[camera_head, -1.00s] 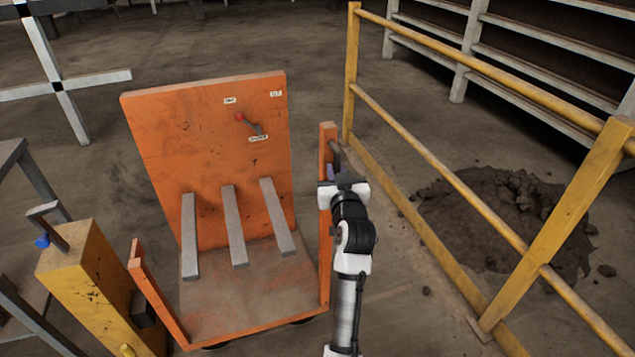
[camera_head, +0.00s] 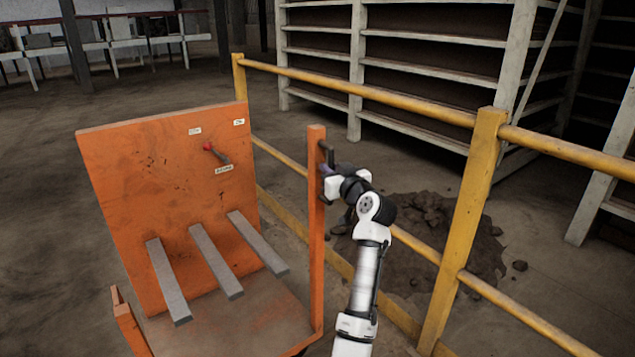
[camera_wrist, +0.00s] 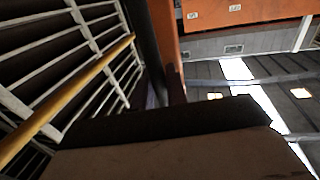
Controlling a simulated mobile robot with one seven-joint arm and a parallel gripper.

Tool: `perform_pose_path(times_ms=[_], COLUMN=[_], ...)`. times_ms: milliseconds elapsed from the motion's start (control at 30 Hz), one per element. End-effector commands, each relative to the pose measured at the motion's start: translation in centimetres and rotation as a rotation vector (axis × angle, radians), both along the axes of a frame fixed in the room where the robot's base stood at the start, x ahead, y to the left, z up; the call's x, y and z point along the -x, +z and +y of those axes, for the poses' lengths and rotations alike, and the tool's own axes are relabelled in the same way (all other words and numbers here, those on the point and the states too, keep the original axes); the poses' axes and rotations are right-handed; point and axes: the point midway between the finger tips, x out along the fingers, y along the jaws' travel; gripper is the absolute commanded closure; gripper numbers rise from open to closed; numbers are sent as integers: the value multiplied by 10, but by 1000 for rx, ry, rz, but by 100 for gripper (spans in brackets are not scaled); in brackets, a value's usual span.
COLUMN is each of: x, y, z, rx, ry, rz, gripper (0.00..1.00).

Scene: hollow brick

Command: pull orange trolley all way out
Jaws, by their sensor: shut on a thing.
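The orange trolley (camera_head: 165,200) stands at the left in the head view, with a tall back panel, a flat base and three grey bars. A small red-knobbed lever (camera_head: 216,153) is on its panel. An upright orange post (camera_head: 316,230) rises at its right side, with a dark handle (camera_head: 328,155) near the top. My gripper (camera_head: 327,172) is shut on this handle; its fingertips are small and partly hidden. The wrist view shows the trolley's orange panel (camera_wrist: 245,12) at the top, with a dark gripper part across the bottom.
A yellow railing (camera_head: 460,235) runs close along the right side of the trolley and my arm. A dirt heap (camera_head: 425,240) lies behind it. White shelving (camera_head: 400,70) stands at the back. Open floor lies at the back left.

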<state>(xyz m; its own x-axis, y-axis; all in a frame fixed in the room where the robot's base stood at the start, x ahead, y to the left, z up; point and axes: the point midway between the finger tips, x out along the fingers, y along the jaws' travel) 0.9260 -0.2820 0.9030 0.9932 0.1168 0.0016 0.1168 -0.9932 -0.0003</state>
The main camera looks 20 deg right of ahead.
Motion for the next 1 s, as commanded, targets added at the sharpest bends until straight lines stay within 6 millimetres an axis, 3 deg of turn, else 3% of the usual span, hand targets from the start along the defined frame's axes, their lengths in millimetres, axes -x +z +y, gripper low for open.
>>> perform_pose_path(times_ms=[200, 600, 633, 733, 1000], x=[-3, -4, -4, -4, -4], y=[-1, -2, -2, -1, -1], z=[-13, -14, -14, -13, -12], rx=[-1, -1, -1, -1, 0], ry=[-3, -2, -2, -2, 0], rz=[2, 3, 4, 3, 2], gripper=[100, 100, 83, 70, 68])
